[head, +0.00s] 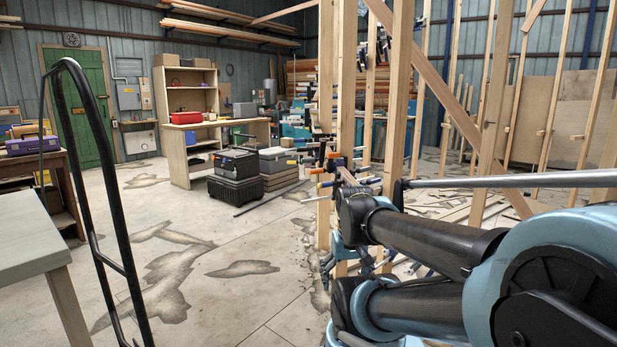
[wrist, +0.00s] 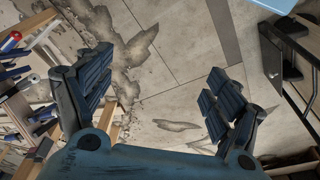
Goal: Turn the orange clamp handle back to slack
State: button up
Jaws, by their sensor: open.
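Several bar clamps stick out from the wooden studs in the middle of the head view. One clamp handle there looks orange (head: 325,184), and a second orange handle (head: 333,155) shows just above it. Both are small, so I cannot tell how tight either is. In the wrist view, a red-orange clamp handle (wrist: 11,41) lies at the far left edge, among blue and white clamp parts. My gripper (wrist: 162,95) is open and empty, its dark fingers spread over bare floor. The clamps lie left of the fingers and apart from them. In the head view, my arm hides part of the studs.
Wooden studs (head: 398,95) and a diagonal brace stand close around the clamps. A grey table (head: 30,235) is at the left front. A black tool case (head: 235,163) and stacked boxes stand mid-floor. The cracked concrete floor (head: 220,245) is largely clear left of the studs.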

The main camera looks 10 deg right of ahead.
aim_at(332, 157)
jog(key=k, duration=1.25)
jog(key=u, duration=0.45)
jog(key=i, duration=1.9)
jog(key=z, duration=0.2)
